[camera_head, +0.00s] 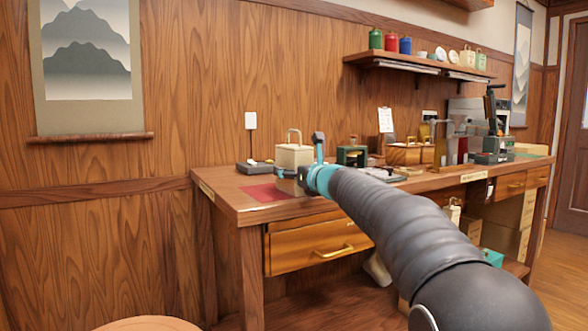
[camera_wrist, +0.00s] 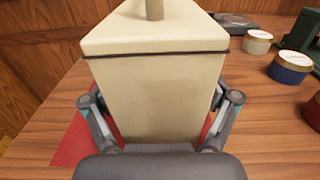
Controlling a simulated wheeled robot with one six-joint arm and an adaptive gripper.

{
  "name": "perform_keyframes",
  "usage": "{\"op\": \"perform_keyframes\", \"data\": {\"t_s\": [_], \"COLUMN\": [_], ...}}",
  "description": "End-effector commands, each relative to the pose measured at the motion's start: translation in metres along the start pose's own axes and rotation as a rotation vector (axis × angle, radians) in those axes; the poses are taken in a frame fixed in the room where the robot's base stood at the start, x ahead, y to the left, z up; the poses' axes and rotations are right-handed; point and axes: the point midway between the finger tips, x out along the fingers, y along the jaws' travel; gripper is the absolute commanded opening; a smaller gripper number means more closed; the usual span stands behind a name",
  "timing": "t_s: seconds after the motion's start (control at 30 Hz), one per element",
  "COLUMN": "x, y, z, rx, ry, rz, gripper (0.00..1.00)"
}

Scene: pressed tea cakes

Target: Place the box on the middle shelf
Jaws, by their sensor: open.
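A cream box (camera_wrist: 155,95) with a lid, a dark seam and a top handle stands upright on a red mat (camera_wrist: 76,145) on the wooden workbench. In the head view the box (camera_head: 294,155) is near the bench's left end, with my gripper (camera_head: 303,180) at its near side. In the wrist view my gripper (camera_wrist: 160,125) is open, with one finger on each side of the box. I cannot tell whether the fingers touch it. A wall shelf (camera_head: 425,66) holds canisters and cups. Which shelf is the middle one is not clear.
Small round tins, one cream (camera_wrist: 257,42) and one blue (camera_wrist: 289,68), stand right of the box. A dark green object (camera_head: 352,155) and wooden boxes (camera_head: 404,153) stand farther right on the bench. Cartons (camera_head: 505,240) sit under the bench's right side.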

Motion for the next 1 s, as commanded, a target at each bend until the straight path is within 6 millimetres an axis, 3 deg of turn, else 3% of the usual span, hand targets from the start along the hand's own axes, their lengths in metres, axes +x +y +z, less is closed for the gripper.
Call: {"op": "perform_keyframes", "data": {"t_s": [0.07,0.1,0.33,0.43,0.47,0.77,1.0], "x": [0.000,0.000,-0.001,-0.001,-0.001,-0.001,-0.001], "y": [0.000,0.000,0.000,0.000,0.000,0.000,0.000], "z": [0.000,0.000,0.000,0.000,0.001,0.005,0.032], "rx": [0.000,0.000,0.000,0.000,-0.001,-0.001,-0.002], "ry": [0.000,0.000,0.000,0.000,-0.001,-0.001,-0.002], "rz": [0.000,0.000,0.000,0.000,0.000,0.000,0.000], "gripper": [0.86,0.81,0.24,0.23,0.16,0.16,0.16]}}
